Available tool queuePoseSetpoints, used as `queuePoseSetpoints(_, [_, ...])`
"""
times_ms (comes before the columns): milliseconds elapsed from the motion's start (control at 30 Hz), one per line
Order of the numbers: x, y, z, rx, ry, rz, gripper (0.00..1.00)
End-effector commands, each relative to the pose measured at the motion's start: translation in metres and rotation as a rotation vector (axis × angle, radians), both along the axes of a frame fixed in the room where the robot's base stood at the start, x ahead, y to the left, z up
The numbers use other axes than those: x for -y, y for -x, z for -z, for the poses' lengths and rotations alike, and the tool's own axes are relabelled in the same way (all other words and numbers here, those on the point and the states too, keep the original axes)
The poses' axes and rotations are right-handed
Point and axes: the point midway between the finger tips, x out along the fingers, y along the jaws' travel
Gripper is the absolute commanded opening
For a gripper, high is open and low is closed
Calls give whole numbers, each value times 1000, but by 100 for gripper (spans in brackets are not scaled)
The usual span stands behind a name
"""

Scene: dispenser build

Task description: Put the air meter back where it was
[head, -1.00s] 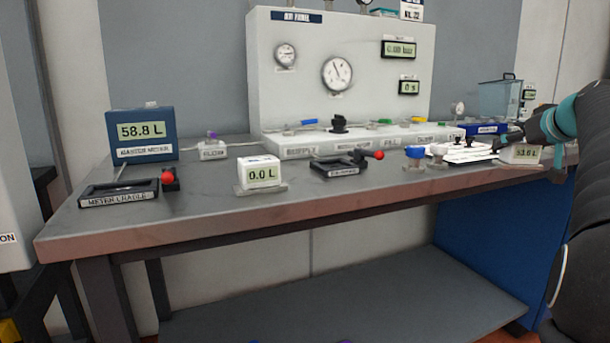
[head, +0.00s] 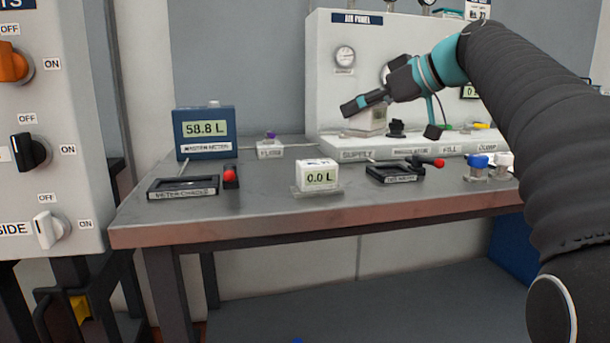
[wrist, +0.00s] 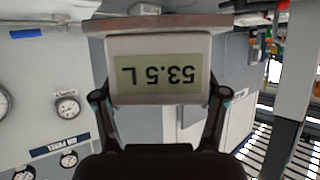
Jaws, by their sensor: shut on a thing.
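My gripper (head: 368,104) is shut on the air meter, a small pale box (head: 372,122), held in the air in front of the air panel. In the wrist view the meter (wrist: 160,42) sits between the two fingers, and its display reads 53.5 L upside down. In the head view its display is not visible. The meter cradle (head: 183,194) is an empty black frame at the left of the bench, with a red-knobbed lever (head: 230,177) beside it. A second dark frame with a red knob (head: 395,173) lies further right; its label is too small to read.
A white box reading 0.0 L (head: 318,174) stands on a clear base at the bench front. The blue master meter (head: 205,130) reads 58.8 L. The air panel (head: 340,90) stands behind. A switch cabinet (head: 75,90) rises at the left.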

Motion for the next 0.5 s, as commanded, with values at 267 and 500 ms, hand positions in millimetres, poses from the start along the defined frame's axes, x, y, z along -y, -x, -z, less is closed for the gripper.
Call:
queuePoseSetpoints(267, [-52,20,-5,2,0,-130,6])
queuePoseSetpoints(500, [-79,-7,18,-1,-2,-136,6])
